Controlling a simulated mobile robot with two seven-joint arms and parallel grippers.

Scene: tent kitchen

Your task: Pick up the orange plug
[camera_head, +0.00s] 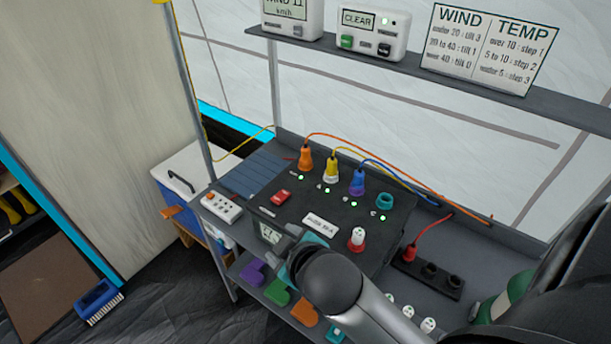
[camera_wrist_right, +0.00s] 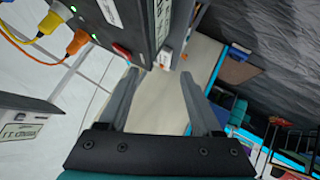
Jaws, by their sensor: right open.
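The orange plug (camera_head: 305,158) stands upright in the black socket panel (camera_head: 337,195), at the left end of a row of plugs, with an orange cable rising from its top. It also shows at the upper left of the right wrist view (camera_wrist_right: 78,42). My right gripper (camera_wrist_right: 160,76) is open and empty, its fingers spread beside the panel edge, and the orange plug lies outside them to the left. In the head view my right arm reaches over the panel's front edge, hiding part of it and most of the gripper. My left gripper is not in view.
A yellow plug (camera_head: 331,172) and a blue plug (camera_head: 357,182) stand right of the orange one, near a teal ring (camera_head: 385,201). A red-and-white plug (camera_head: 356,240) is nearer the front. A shelf (camera_head: 420,78) with display boxes runs above. Cables arch behind.

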